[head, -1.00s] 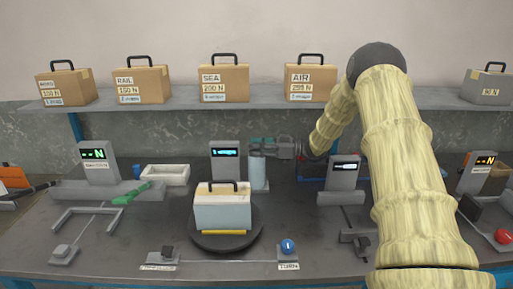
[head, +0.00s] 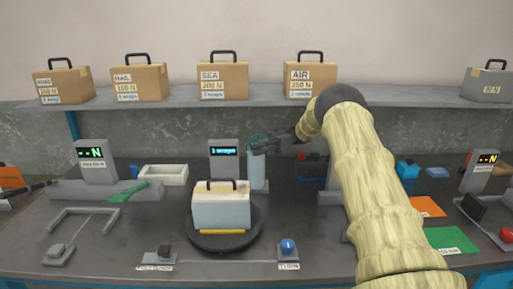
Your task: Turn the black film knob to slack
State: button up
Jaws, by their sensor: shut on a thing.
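The black knob (head: 164,250) stands on a grey base with a small label at the front of the bench, left of centre. Its pointer setting is too small to read. My gripper (head: 258,143) is far from this knob, at the back of the bench. A pale case (head: 221,208) with a black handle stands on a dark round turntable (head: 196,240). A display (head: 224,151) behind it seems to read "3 wraps".
A blue knob (head: 288,247) labelled TURN is at the front. A white tray (head: 164,175) and green tool (head: 130,192) lie left. Orange (head: 427,207) and green (head: 452,240) pads lie right of my arm. Cartons stand on the shelf (head: 180,105) above.

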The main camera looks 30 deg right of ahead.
jog(key=shift+a+f+n+g, duration=0.1)
jog(key=shift+f+n+g, duration=0.25)
jog(key=shift+g, duration=0.35)
jog(key=shift+a+n+g+b, duration=0.15)
jog(key=shift+n+g+b, duration=0.3)
jog(key=shift+g+b, duration=0.15)
jog(key=shift+r+n+g, duration=0.1)
jog(key=shift+n+g, duration=0.2)
jog(key=shift+g, duration=0.2)
jog(key=shift+r+b, duration=0.3)
jog(key=shift+r, duration=0.05)
jog(key=shift+d, duration=0.25)
jog(key=o, duration=1)
jog(key=shift+d, duration=0.1)
jog(key=shift+f, duration=0.1)
jog(key=shift+a, duration=0.2)
